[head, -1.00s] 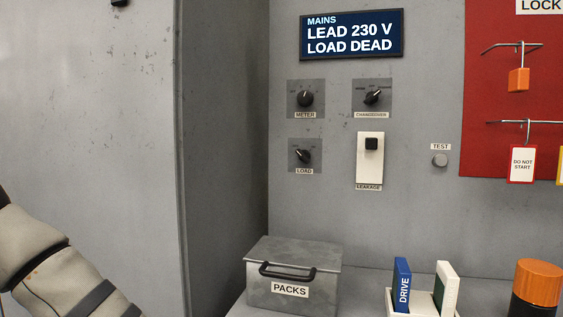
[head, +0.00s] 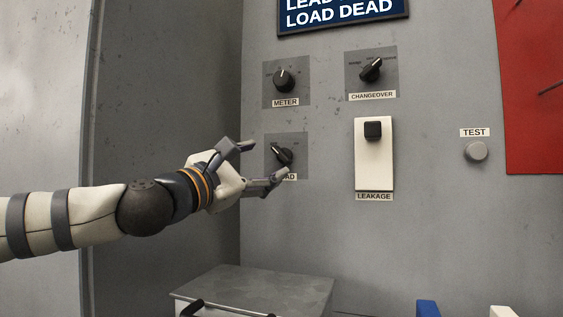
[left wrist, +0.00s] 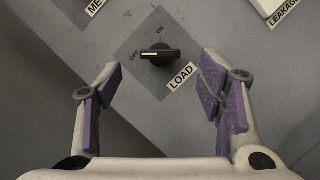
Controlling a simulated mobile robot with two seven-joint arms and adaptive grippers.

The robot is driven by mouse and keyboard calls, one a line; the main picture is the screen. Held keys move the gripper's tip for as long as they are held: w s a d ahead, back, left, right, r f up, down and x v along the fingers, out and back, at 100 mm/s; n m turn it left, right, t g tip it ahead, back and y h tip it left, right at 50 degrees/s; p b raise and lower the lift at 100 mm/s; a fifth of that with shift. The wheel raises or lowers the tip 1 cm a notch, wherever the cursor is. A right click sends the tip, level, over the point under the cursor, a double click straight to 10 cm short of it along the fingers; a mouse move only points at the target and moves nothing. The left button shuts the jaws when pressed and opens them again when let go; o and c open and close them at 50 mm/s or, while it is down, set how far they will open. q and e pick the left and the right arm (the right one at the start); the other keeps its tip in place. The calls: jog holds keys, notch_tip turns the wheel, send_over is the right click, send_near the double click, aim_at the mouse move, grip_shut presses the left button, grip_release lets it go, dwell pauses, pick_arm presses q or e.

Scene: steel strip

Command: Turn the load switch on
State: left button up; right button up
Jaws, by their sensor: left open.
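The load switch (head: 282,154) is a black rotary knob on a dark grey square plate. In the left wrist view the knob (left wrist: 160,54) has its white mark towards OFF, with ON marked to one side and the LOAD label below right. My left gripper (head: 266,161) is open in front of the switch, and one finger covers part of the LOAD label in the head view. In the left wrist view its two fingers (left wrist: 160,92) stand apart on either side, with the knob beyond them and untouched. My right gripper is not in view.
Above is the METER knob (head: 284,80); to the right are the CHANGEOVER knob (head: 371,69), the white LEAKAGE device (head: 374,165) and the TEST button (head: 476,151). The display (head: 340,14) reads LOAD DEAD. A grey metal box (head: 260,290) stands below. A side wall rises at left.

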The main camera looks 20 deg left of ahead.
aim_at(279, 153)
pick_arm(q)
jog(key=x, duration=0.6)
jog(key=c, duration=1.1)
jog(key=shift+c, duration=0.2)
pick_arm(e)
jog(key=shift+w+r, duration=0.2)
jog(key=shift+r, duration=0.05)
pick_arm(q)
jog(key=shift+p, duration=0.3)
